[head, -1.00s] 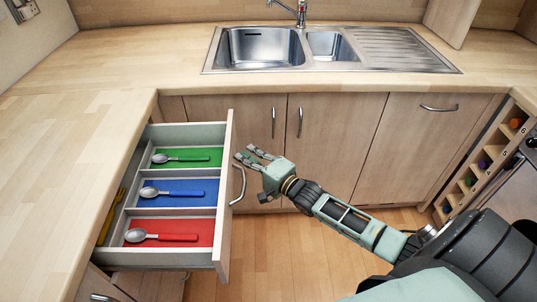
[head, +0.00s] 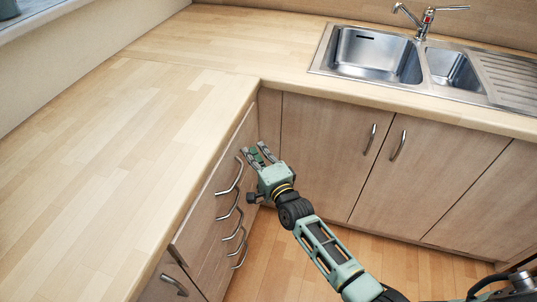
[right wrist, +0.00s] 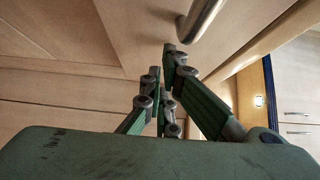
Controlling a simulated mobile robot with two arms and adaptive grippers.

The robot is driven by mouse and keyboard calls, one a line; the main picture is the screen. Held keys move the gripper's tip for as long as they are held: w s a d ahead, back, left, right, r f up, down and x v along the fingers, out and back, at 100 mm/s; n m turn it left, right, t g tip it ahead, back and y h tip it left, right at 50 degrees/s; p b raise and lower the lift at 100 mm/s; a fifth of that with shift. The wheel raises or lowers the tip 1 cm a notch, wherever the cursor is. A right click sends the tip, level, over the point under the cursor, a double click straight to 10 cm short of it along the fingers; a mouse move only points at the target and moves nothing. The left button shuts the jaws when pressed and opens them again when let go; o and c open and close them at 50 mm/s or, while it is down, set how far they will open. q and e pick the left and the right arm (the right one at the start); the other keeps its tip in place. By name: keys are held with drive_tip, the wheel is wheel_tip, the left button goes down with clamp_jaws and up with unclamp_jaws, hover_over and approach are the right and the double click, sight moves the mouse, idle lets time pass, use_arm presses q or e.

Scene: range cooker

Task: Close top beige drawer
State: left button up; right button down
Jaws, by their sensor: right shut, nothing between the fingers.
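The top beige drawer (head: 212,198) is pushed in at the left cabinet, its front flush or nearly flush under the worktop. I cannot tell whether a small gap is left. Its metal bar handle (head: 232,178) is the uppermost in a stack of several. The cutlery inside is hidden. My right gripper (head: 257,153) is shut and empty, just right of the drawer front near its far end. In the right wrist view, its fingers (right wrist: 161,65) lie close to a beige front and a metal handle (right wrist: 200,20). My left gripper is not in view.
The wooden worktop (head: 130,150) above the drawers is clear. A steel sink (head: 375,55) with a tap (head: 425,20) lies at the back right. Closed cupboard doors (head: 330,150) stand behind my right gripper. The floor (head: 275,265) is open.

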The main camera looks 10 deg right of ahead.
drive_tip(key=shift+w+a, duration=0.55)
drive_tip(key=shift+a, duration=0.25)
drive_tip(key=shift+w+a, duration=0.15)
drive_tip(key=shift+a, duration=0.15)
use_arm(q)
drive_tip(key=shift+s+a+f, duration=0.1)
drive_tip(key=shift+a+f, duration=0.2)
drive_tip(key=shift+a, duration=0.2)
use_arm(e)
drive_tip(key=shift+r, duration=0.1)
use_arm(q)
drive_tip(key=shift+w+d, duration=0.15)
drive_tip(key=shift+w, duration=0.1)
